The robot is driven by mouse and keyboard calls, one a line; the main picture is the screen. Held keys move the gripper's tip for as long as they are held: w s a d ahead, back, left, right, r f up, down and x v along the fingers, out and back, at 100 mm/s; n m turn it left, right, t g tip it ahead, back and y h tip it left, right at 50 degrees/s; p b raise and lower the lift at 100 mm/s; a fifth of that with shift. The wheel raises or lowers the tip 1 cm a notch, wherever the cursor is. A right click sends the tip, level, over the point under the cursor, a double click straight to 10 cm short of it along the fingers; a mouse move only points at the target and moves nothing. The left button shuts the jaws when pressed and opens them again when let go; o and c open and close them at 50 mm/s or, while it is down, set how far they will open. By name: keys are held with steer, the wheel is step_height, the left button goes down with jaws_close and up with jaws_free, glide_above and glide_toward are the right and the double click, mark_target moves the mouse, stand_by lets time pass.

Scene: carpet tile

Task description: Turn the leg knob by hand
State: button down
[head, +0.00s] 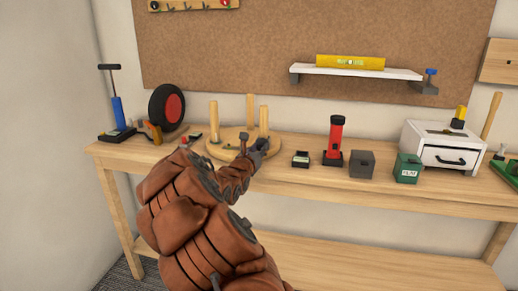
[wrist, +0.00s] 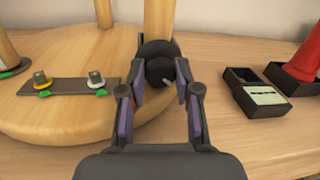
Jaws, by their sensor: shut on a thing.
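A round wooden disc (head: 220,150) with several upright wooden legs rests on the workbench; it fills much of the wrist view (wrist: 60,125). A dark knob (wrist: 159,58) with a small pale pin sits at the foot of the near leg (wrist: 158,18). My gripper (wrist: 161,78) has one finger on each side of the knob and is shut on it. In the head view my gripper (head: 261,146) is at the disc's right edge, where my arm and fingers hide most of the knob.
A grey strip (wrist: 68,87) with two small capped pieces lies on the disc, left of my gripper. A small black box (head: 300,158), a red torch-like object (head: 336,135) and a grey box (head: 362,164) stand to the right. A black-and-red wheel (head: 167,106) stands at left.

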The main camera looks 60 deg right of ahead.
steer(key=c, duration=0.8)
jaws_free()
steer(key=shift+c, duration=0.2)
steer(key=shift+a, duration=0.5)
steer(key=v, duration=1.1)
steer(key=shift+s, duration=0.25)
